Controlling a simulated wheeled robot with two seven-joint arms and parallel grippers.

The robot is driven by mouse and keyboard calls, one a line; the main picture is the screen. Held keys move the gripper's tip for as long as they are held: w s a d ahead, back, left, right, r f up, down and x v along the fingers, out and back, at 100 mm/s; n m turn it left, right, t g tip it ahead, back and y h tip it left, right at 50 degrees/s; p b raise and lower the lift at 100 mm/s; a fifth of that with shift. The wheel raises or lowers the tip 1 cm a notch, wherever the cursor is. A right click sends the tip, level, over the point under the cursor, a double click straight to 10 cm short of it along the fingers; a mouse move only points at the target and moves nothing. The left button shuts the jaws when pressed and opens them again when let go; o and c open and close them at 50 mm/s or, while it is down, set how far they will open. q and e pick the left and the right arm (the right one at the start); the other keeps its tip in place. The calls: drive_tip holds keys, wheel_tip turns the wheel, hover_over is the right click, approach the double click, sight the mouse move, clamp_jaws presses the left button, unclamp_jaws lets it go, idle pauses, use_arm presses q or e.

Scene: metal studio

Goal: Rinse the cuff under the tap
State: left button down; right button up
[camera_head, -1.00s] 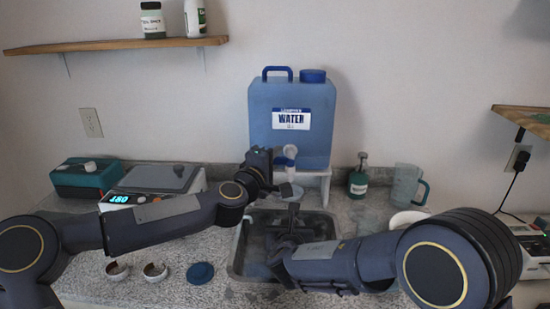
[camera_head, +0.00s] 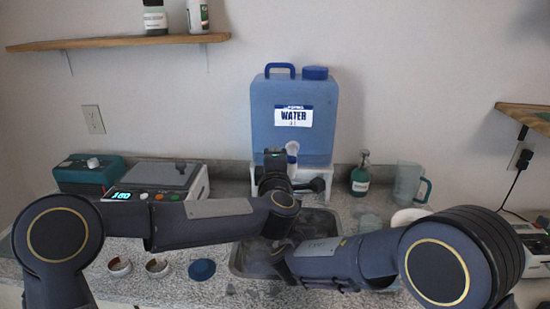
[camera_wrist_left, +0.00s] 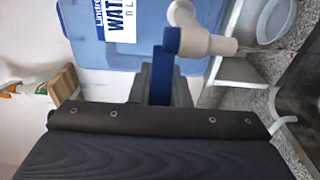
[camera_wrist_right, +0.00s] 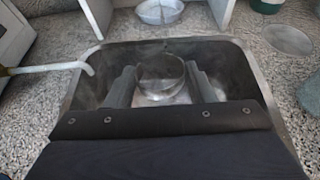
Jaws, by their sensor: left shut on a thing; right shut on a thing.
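The cuff (camera_wrist_right: 158,72), a ring with a greyish see-through look, sits between the fingers of my right gripper (camera_wrist_right: 163,90), low in the metal sink (camera_wrist_right: 250,75). The gripper is shut on it. In the head view my right arm hides the cuff. The tap (camera_head: 292,149) is a pale spout on the blue water container (camera_head: 265,112). In the left wrist view the tap (camera_wrist_left: 200,38) has a blue lever (camera_wrist_left: 163,65), and my left gripper (camera_wrist_left: 163,88) is shut on it. I cannot make out a water stream.
A bent white tube (camera_wrist_right: 55,67) reaches over the sink's left edge. A blue disc (camera_head: 202,269) lies in front.

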use_arm(q)
drive_tip(key=c, duration=1.4)
unclamp_jaws()
drive_tip(key=shift+o, duration=0.2)
drive_tip(key=s, duration=0.7)
drive_tip(key=shift+s+d, duration=0.25)
drive_tip(key=shift+d, duration=0.05)
drive_tip(key=shift+c, duration=0.2)
idle(0.7)
